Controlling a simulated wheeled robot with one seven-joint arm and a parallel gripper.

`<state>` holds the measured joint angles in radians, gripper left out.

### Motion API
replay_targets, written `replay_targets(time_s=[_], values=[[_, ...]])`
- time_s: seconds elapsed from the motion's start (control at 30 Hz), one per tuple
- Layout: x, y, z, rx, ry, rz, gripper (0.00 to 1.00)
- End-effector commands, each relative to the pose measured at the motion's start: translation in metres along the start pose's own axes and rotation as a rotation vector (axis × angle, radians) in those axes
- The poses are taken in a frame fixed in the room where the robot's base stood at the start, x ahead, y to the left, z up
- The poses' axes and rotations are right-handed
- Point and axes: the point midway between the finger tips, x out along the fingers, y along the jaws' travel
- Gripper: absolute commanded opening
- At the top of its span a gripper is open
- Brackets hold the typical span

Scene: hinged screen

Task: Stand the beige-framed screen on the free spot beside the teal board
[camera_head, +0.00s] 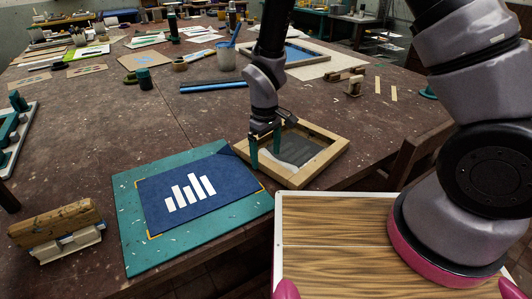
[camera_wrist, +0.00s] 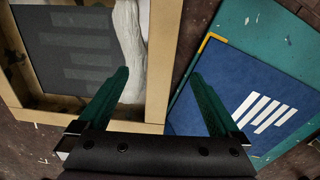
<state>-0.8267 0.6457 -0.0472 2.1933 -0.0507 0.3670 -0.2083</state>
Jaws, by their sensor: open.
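The beige-framed screen (camera_head: 322,160) lies about flat on the table, right of the teal board. Its wooden frame surrounds a dark panel with grey bars; a pale streak also shows there in the wrist view. My gripper (camera_head: 264,156) is open at the frame's left side. In the wrist view, the frame's rail (camera_wrist: 164,60) shows between my spread green fingers (camera_wrist: 158,76); I cannot tell whether they touch it. The teal board (camera_head: 128,215) carries a blue sheet (camera_head: 218,178) with white bars and yellow corner marks. It also shows in the wrist view (camera_wrist: 250,15).
A wooden-handled block (camera_head: 55,225) stands left of the teal board. A chair (camera_head: 410,155) stands at the right edge. The table's middle left is clear.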

Motion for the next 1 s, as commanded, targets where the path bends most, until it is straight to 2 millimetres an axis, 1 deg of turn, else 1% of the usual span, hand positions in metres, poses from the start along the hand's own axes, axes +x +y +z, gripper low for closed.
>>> replay_targets(time_s=[0.23,0.33,1.0], values=[[0.000,0.000,0.000,0.000,0.000,0.000,0.98],[-0.005,0.000,-0.001,0.000,0.002,0.000,0.98],[-0.071,0.001,0.000,-0.001,0.002,0.000,0.98]])
